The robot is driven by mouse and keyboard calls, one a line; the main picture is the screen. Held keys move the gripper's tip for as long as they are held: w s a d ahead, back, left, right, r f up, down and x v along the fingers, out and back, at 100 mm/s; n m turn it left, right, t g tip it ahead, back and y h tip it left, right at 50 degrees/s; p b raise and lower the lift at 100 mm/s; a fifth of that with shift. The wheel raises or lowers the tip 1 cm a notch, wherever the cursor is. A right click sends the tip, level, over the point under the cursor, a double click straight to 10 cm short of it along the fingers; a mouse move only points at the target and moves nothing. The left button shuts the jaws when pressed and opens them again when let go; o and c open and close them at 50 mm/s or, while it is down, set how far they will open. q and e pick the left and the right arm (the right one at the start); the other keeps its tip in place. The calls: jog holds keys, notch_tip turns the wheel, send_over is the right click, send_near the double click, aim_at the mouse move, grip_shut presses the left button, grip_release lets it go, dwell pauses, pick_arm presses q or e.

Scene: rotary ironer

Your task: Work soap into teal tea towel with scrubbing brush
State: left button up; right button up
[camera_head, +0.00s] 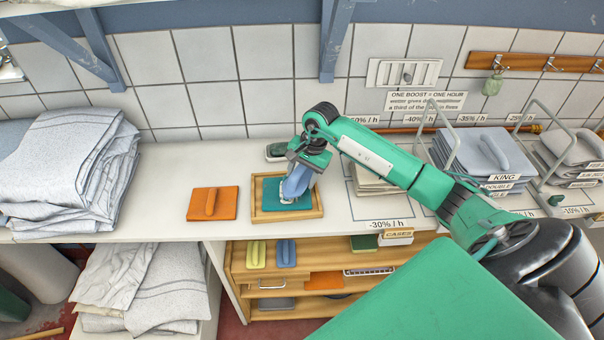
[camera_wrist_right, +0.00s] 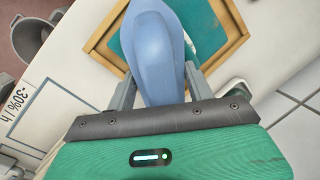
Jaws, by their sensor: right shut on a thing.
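The teal tea towel (camera_head: 272,194) lies flat in a shallow wooden tray (camera_head: 258,216) on the white counter. The towel (camera_wrist_right: 126,42) and the tray's wooden rim (camera_wrist_right: 96,36) also show in the right wrist view. My right gripper (camera_head: 299,172) is over the tray, shut on a blue scrubbing brush (camera_head: 297,186). The brush's rounded blue back (camera_wrist_right: 152,45) fills the middle of the wrist view, between the two fingers. The brush hides part of the towel; I cannot tell whether its bristles touch the cloth. I cannot make out the soap for certain. My left gripper is not in view.
An orange folded cloth (camera_head: 228,203) with a handle lies left of the tray. A grey-and-green item (camera_head: 275,151) sits behind it. Grey linen piles (camera_head: 60,175) stand at left, stacked cloths with wire frames (camera_head: 470,150) at right. Shelves (camera_head: 240,262) lie below.

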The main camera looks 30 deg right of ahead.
jog(key=shift+a, duration=0.1)
dwell(0.3)
jog(key=shift+w+r+p, duration=0.15)
jog(key=shift+r+p, duration=0.2)
jog(key=shift+r, duration=0.55)
jog(key=shift+w+a+p+v, duration=0.1)
jog(key=shift+a+p+v, duration=0.15)
jog(key=shift+v, duration=0.6)
jog(key=shift+w+a+p+v, duration=0.1)
jog(key=shift+p+v, duration=0.1)
jog(key=shift+v, duration=0.65)
jog(key=shift+w+a+p+v, duration=0.1)
jog(key=shift+a+p+v, duration=0.15)
jog(key=shift+v, duration=0.6)
jog(key=shift+s+d+r, duration=0.1)
jog(key=shift+r, duration=0.05)
